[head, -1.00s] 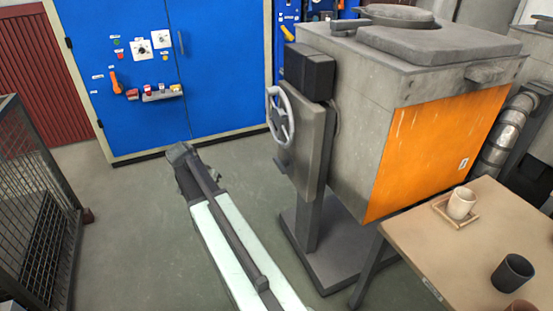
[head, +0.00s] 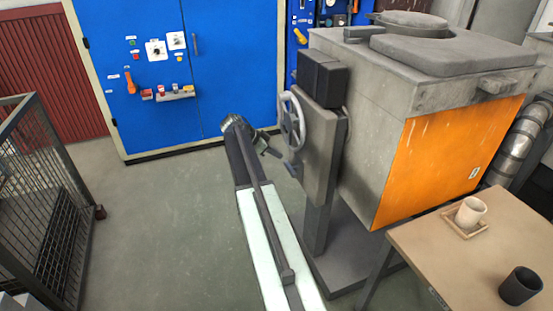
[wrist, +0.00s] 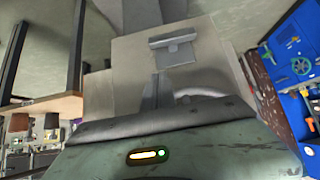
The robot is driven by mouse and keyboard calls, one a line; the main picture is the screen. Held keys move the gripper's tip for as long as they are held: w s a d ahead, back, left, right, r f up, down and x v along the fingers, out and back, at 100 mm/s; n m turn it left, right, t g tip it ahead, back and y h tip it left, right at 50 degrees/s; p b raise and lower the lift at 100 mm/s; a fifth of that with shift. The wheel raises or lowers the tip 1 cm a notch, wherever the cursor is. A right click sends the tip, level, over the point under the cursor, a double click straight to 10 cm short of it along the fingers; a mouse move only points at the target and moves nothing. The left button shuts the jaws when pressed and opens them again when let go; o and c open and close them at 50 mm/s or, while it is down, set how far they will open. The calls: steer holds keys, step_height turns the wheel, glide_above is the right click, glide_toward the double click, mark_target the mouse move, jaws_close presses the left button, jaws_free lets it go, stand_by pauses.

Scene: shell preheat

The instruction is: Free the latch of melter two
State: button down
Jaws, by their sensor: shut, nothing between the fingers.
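A grey melter (head: 375,125) with an orange side panel (head: 450,160) stands right of centre in the head view. I cannot read which number it carries. On its left side is a grey upright plate (head: 320,160) with a spoked handwheel (head: 291,120). A small dark lever (head: 292,169), possibly the latch, sticks out below the wheel. My gripper (head: 274,152) is shut and empty, just left of the wheel and lever. Contact cannot be told.
A wooden table (head: 425,245) with a light cup (head: 470,211) and a dark cup (head: 520,286) stands at the right front. A mesh cage (head: 45,200) is at the left. A blue cabinet (head: 220,70) stands behind. The floor between cage and my arm is clear.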

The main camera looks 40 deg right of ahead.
steer(key=b, duration=0.5)
glide_above(294, 172)
steer(key=w+a, duration=0.1)
steer(key=a, duration=0.2)
step_height(294, 172, down, 6)
steer(key=f+b, duration=0.3)
steer(key=shift+w+d+f+b, duration=0.1)
steer(key=shift+d+f+b, duration=0.1)
steer(key=shift+f+b, duration=0.2)
steer(key=shift+r, duration=0.1)
